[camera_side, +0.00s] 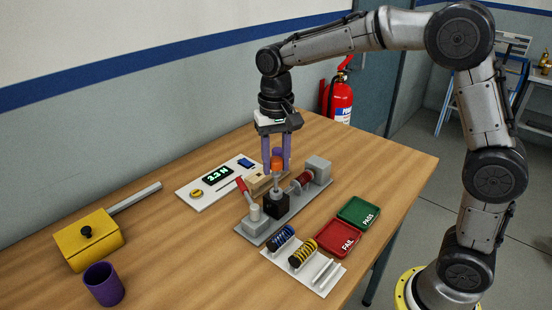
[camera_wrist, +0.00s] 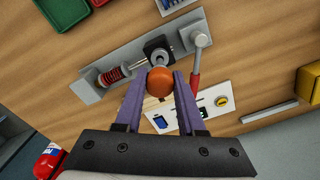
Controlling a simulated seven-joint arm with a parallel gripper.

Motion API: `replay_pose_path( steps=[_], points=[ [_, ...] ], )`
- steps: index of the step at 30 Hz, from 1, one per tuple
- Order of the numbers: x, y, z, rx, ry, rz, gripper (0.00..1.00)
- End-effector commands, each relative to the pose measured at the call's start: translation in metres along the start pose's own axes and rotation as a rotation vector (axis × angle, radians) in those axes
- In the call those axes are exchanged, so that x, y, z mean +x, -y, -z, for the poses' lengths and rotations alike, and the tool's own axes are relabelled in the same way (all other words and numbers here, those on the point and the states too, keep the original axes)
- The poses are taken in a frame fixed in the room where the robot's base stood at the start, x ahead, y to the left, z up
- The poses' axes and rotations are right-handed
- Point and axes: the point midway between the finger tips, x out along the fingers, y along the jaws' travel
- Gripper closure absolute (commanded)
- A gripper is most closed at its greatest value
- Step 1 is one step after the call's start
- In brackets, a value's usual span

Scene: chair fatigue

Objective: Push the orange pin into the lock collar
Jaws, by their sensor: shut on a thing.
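The orange pin (camera_side: 277,163) has a round orange head and a grey shaft pointing down. My gripper (camera_side: 278,168), with purple fingers, points straight down and is shut on the orange head. In the wrist view the orange head (camera_wrist: 160,84) sits between the fingertips (camera_wrist: 163,76). Below the pin is a black block (camera_side: 277,206) on the grey fixture (camera_side: 262,226), which I take for the lock collar. In the wrist view the black block (camera_wrist: 154,46) shows just beyond the head, with a grey ring. How deep the shaft sits is hidden.
A red-handled lever (camera_side: 243,187) and a red spring (camera_side: 304,180) flank the block closely. A gauge panel (camera_side: 215,182) lies behind. Blue and yellow springs (camera_side: 302,252) and red and green trays (camera_side: 339,238) lie in front. The left table holds a yellow box (camera_side: 90,240) and purple cup (camera_side: 103,285).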

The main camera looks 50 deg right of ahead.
Motion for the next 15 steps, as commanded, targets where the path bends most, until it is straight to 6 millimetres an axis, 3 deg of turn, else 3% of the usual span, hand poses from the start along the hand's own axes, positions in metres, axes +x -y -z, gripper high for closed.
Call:
replay_pose_path(
  steps=[15],
  points=[
    [0.012,0.0,0.0,0.0,0.001,-0.001,1.0]
  ],
)
